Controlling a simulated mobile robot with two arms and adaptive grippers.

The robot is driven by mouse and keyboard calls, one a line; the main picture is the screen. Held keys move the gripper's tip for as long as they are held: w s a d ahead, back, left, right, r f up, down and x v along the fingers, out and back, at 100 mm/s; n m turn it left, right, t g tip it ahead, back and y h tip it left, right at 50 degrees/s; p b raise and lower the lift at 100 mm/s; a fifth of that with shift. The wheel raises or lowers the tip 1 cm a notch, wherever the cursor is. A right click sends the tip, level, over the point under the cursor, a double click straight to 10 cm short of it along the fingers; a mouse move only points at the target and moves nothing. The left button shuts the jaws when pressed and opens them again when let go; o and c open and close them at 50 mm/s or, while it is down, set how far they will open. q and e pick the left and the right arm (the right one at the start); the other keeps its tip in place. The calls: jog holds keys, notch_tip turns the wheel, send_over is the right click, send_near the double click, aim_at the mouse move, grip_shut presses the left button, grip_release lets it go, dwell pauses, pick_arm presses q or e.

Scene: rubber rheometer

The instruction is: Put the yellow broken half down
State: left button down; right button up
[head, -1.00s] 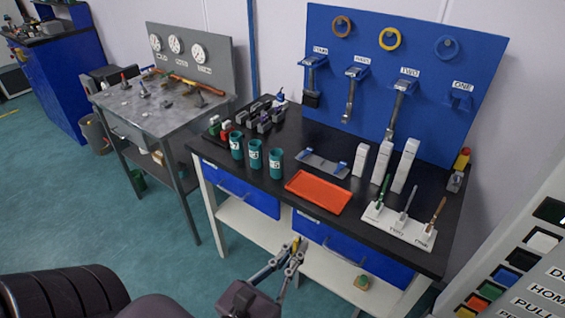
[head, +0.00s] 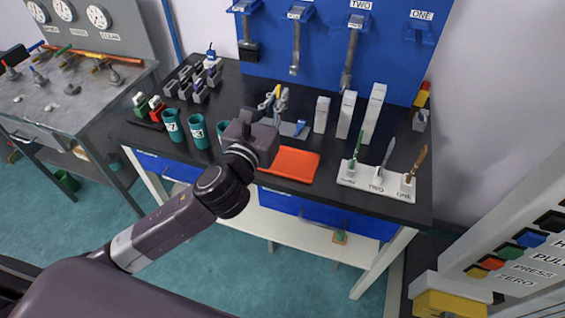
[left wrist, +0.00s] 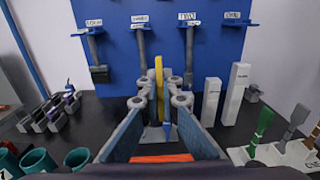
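The yellow broken half (left wrist: 159,82) stands upright between the fingertips of my left gripper (left wrist: 160,103) in the left wrist view. My left gripper appears shut on it. In the head view the left gripper (head: 276,104) is over the black bench, and the yellow half (head: 277,92) shows small at its fingertips. A metal holder with blue ends (head: 294,129) lies on the bench just beyond and below the gripper, partly hidden by it. The orange tray (head: 296,164) lies nearer the bench's front edge, partly covered by my arm. My right gripper is not in view.
Teal cups (head: 198,131) stand left of the gripper, one partly hidden. White upright blocks (head: 345,114) and a white rack with colored tools (head: 378,180) stand to the right. A blue board (head: 385,62) with hanging tools rises behind. Small grey clamps (head: 185,88) fill the back left.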

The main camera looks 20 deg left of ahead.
pick_arm(q)
jog(key=w+r, duration=0.1)
jog(key=w, duration=0.1)
jog(key=b, duration=0.4)
send_over(283, 161)
notch_tip(283, 161, down, 14)
jog(key=shift+f, duration=0.85)
jog(key=shift+f+b, duration=0.85)
jog(key=shift+f, duration=1.1)
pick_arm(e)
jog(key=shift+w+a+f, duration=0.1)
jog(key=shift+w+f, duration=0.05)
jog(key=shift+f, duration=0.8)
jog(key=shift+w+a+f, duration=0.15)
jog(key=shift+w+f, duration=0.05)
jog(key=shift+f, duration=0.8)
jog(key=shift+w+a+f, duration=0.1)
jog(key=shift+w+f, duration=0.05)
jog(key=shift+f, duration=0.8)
pick_arm(q)
jog(key=shift+f, duration=0.15)
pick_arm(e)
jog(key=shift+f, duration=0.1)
pick_arm(q)
jog(key=c, duration=2.2)
grip_release()
jog(key=shift+o, duration=0.2)
